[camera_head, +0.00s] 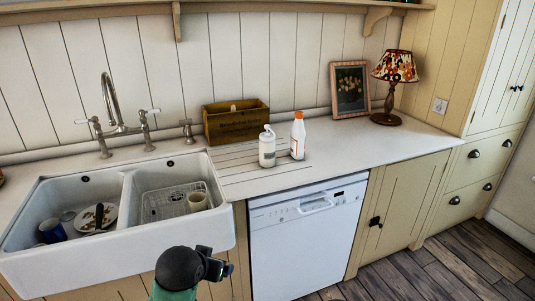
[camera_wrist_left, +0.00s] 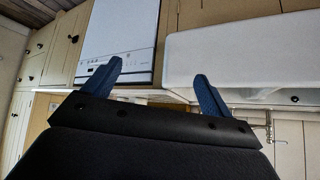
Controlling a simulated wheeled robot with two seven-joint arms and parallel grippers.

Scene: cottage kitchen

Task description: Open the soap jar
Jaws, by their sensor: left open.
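A white pump bottle (camera_head: 267,149) stands upright on the counter to the right of the sink; it looks like the soap jar. A white bottle with an orange cap (camera_head: 298,138) stands close at its right. My left gripper (camera_wrist_left: 158,70) shows in the left wrist view with its two blue fingers wide apart and nothing between them. It faces the dishwasher and sink fronts, and no bottle shows in that view. My right gripper is not in view.
A wooden box (camera_head: 236,124) stands behind the bottles. A double sink (camera_head: 110,250) holding dishes lies to the left, with a tall tap (camera_head: 112,105). A picture frame (camera_head: 350,90) and a lamp (camera_head: 394,68) stand further right. The counter (camera_head: 350,152) right of the bottles is clear.

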